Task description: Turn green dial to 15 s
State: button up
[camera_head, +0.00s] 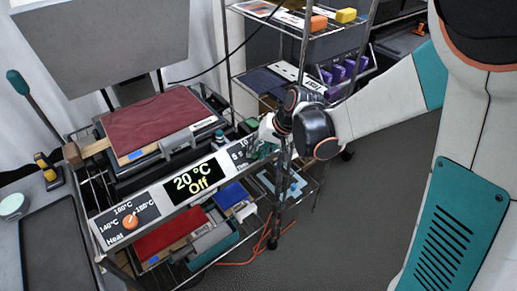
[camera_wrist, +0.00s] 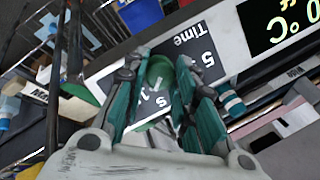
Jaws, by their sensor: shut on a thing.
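The green dial (camera_wrist: 160,75) sits on the dark Time panel (camera_wrist: 196,52) and shows between my gripper's fingers in the wrist view. My gripper (camera_wrist: 155,88) is shut on the dial, with one teal finger on each side of it. In the head view my gripper (camera_head: 262,140) is at the right end of the front panel and hides the dial and part of the Time panel (camera_head: 238,154). A "5" shows on the panel; the other marks are partly covered, so the dial's setting cannot be read.
The display (camera_head: 193,181) reads 20 °C and Off. An orange Heat dial (camera_head: 131,222) is at the panel's left. A heat press with a red cloth (camera_head: 155,121) stands behind. A wire shelf post (camera_head: 288,200) stands close by my gripper. Coloured bins lie below.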

jog(key=o, duration=1.1)
jog(key=shift+c, duration=0.2)
jog(key=v, duration=1.2)
jog(key=s+d+r+t+h, duration=0.2)
jog(key=s+d, duration=0.3)
jog(key=s, duration=0.3)
jog(key=s+d+r+t+h, duration=0.1)
jog(key=s+d+r+h, duration=0.1)
jog(key=s+d, duration=0.4)
jog(key=s, duration=0.3)
jog(key=shift+s+n+t+h, duration=0.3)
jog(key=shift+n+t+h, duration=0.1)
